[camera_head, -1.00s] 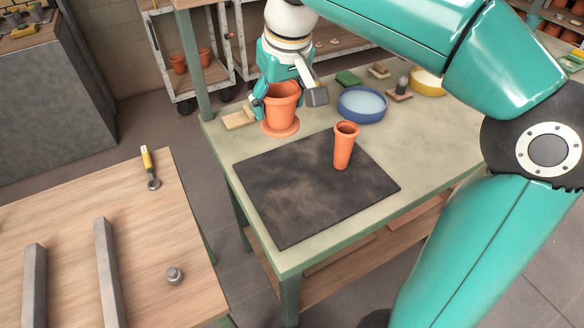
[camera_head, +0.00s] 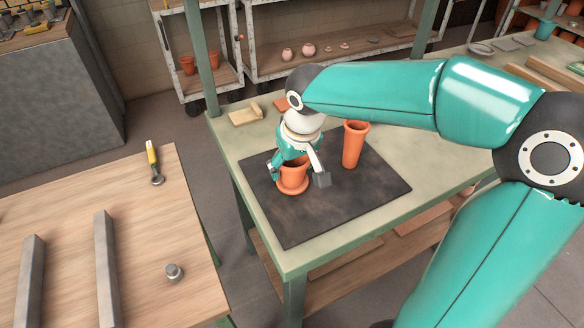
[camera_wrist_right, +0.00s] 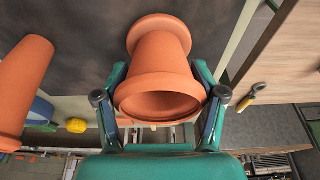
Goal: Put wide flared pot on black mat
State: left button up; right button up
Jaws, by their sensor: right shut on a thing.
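The wide flared pot (camera_head: 292,181) is orange terracotta with a broad foot. It is upright over the left part of the black mat (camera_head: 290,226), its foot at or just above the surface; I cannot tell if it touches. My right gripper (camera_head: 298,168) is shut on it, with one finger on each side. In the right wrist view the pot (camera_wrist_right: 158,70) sits between the fingers (camera_wrist_right: 160,108), its mouth toward the camera and its foot against the dark mat (camera_wrist_right: 75,45). My left gripper is not in view.
A tall orange pot (camera_head: 353,146) stands on the mat to the right of the held pot, close by. My right arm covers the table's back right. The mat's front is clear. A wooden table (camera_head: 150,225) with metal bars stands at left.

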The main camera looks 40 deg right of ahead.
jog(key=shift+f, duration=0.35)
jog(key=o, duration=1.3)
jog(key=p+v, duration=0.1)
jog(key=v, duration=1)
jog(key=shift+r+p, duration=0.2)
jog(key=shift+p, duration=0.15)
jog(key=shift+s+r, duration=0.2)
jog(key=shift+r, duration=0.15)
